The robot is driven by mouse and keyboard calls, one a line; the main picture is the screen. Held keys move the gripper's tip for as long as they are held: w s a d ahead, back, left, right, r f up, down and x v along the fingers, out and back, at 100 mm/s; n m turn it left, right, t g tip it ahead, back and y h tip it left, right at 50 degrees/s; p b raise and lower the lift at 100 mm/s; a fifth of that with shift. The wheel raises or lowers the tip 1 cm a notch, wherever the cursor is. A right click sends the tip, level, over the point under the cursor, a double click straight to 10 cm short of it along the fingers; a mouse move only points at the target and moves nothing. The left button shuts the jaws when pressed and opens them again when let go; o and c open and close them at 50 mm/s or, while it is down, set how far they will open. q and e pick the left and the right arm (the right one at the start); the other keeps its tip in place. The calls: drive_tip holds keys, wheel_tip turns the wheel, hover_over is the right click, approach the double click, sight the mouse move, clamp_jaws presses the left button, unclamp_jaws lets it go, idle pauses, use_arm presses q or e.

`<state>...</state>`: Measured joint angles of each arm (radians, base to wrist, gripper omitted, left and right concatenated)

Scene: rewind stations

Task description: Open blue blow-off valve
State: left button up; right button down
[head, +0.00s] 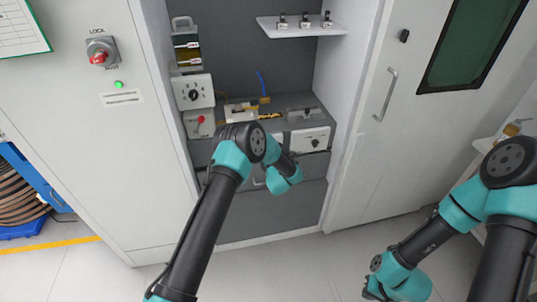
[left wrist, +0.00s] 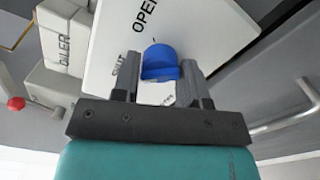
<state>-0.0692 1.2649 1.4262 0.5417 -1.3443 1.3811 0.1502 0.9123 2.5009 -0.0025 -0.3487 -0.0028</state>
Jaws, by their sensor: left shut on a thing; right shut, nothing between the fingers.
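The blue blow-off valve handle (left wrist: 161,62) shows in the left wrist view, on a white plate (left wrist: 197,28) marked OPEN and, partly covered, SHUT. My left gripper (left wrist: 161,80) is shut on the blue handle, one finger on each side. The handle sits at the SHUT end, apart from the word OPEN. In the head view my left arm hides this gripper and the valve. My right gripper (head: 374,291) is low in the head view, far from the cabinet. It is shut and empty.
The open cabinet holds a white box with a black knob (head: 194,91), a red-knobbed unit (head: 201,120) and another knobbed box (head: 310,139). A shelf (head: 300,28) is above. A door with a handle (head: 386,94) stands right. Floor by my right gripper is clear.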

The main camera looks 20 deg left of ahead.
use_arm(q)
drive_tip(key=shift+m, duration=8.4)
drive_tip(key=o, duration=0.9)
drive_tip(key=v, duration=1.7)
drive_tip(key=shift+s+d+f, duration=0.1)
drive_tip(key=shift+s, duration=0.1)
